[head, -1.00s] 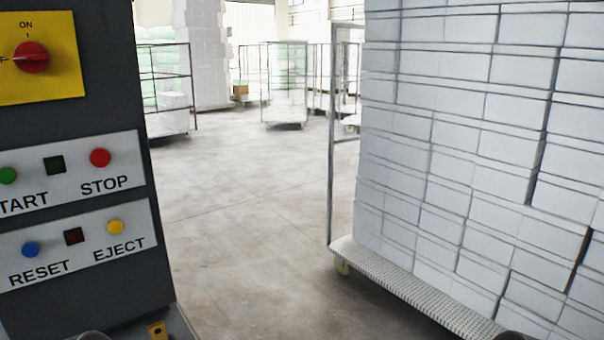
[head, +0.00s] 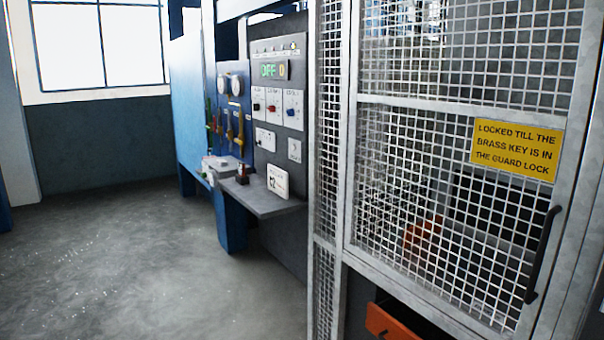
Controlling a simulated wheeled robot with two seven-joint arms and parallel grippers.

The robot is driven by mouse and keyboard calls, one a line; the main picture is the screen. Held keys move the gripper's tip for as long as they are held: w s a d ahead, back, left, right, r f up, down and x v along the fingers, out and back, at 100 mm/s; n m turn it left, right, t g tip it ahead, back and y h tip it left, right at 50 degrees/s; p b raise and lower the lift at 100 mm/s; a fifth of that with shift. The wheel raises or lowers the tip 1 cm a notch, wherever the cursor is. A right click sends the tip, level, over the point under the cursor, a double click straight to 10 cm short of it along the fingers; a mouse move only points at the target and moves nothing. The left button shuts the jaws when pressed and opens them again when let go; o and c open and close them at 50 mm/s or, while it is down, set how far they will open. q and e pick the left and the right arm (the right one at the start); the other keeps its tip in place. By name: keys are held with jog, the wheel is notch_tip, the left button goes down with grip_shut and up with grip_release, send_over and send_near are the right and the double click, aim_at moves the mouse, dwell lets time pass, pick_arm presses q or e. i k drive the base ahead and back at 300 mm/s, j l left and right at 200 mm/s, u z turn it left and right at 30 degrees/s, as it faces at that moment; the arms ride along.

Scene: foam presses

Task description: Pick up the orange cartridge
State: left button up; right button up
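In the head view an orange shape (head: 424,233) shows dimly behind the wire mesh of a guard door (head: 440,107). I cannot tell whether it is the cartridge. Another orange piece (head: 388,323) shows below the door at the bottom edge, partly cut off; I cannot tell what it is either. The door appears closed, with a black handle (head: 543,255) on its right side. A yellow sign (head: 516,149) on it says it is locked till the brass key is in the guard lock. Neither of my grippers is in view.
Left of the cage stands a control panel (head: 277,105) with a display reading OFF. Below it a grey shelf (head: 265,203) holds a white card (head: 278,181) and small items. Gauges and yellow pipes (head: 229,125) are beyond. The floor (head: 130,260) at left is clear.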

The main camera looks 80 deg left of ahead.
aim_at(242, 167)
jog(key=u, duration=3.2)
jog(key=i+j+u, duration=0.35)
jog(key=i, duration=0.8)
jog(key=i+j+u, duration=0.1)
jog(key=i+u, duration=0.25)
jog(key=i, duration=0.8)
jog(key=i+z, duration=0.4)
jog(key=i+j+z, duration=0.55)
jog(key=i+z, duration=0.2)
jog(key=i+j+z, duration=0.2)
jog(key=z, duration=0.15)
jog(key=i+j+z, duration=0.15)
jog(key=j+z, duration=0.2)
jog(key=i+j+z, duration=0.15)
jog(key=j+z, duration=0.2)
jog(key=i+j+z, duration=0.1)
jog(key=j+z, duration=0.65)
jog(key=i+j, duration=0.1)
jog(key=j, duration=0.2)
jog(key=z, duration=0.05)
